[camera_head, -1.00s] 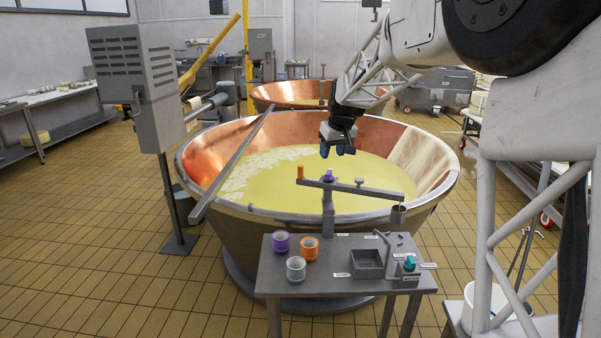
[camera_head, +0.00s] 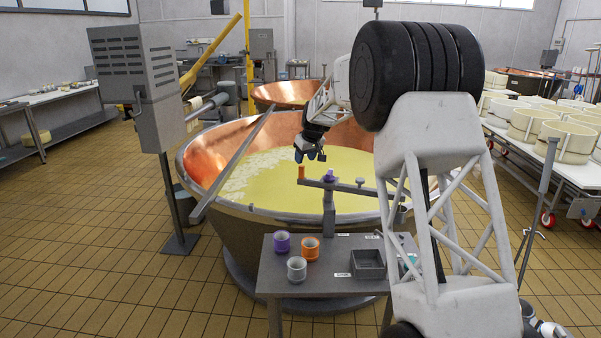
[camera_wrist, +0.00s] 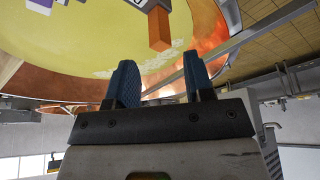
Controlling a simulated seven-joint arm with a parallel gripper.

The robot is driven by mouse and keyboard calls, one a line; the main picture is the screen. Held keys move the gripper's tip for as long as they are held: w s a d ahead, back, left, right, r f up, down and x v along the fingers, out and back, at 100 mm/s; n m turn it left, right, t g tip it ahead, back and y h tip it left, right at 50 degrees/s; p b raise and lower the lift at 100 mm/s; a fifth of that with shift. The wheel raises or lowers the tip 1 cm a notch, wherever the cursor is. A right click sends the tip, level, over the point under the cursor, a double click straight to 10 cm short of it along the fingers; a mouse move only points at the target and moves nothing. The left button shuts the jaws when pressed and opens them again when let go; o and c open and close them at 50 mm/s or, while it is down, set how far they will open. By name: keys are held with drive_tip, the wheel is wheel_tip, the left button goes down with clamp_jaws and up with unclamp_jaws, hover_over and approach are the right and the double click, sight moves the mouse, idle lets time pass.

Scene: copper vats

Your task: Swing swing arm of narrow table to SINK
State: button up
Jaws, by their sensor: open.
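The narrow table (camera_head: 268,278) is grey and stands in front of the large copper vat. A post at its back carries the grey swing arm (camera_head: 345,187), which lies crosswise over the vat's near rim. An orange handle (camera_head: 301,173) stands at its left end and a purple knob (camera_head: 329,175) near the pivot. The orange handle also shows in the wrist view (camera_wrist: 159,29). A grey square basin (camera_head: 368,264) sits on the table top. My gripper (camera_head: 310,155) is open and empty, just above and behind the orange handle, apart from it. My arm hides the swing arm's right end.
Purple (camera_head: 282,243), orange (camera_head: 310,249) and grey (camera_head: 297,269) cups stand on the table's left part. The copper vat (camera_head: 240,225) holds yellow liquid. A long grey bar (camera_head: 232,165) crosses its left rim. A grey cabinet (camera_head: 138,90) stands at left.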

sight(302, 166)
idle(0.4)
drive_tip(key=shift+x, duration=3.9)
clamp_jaws()
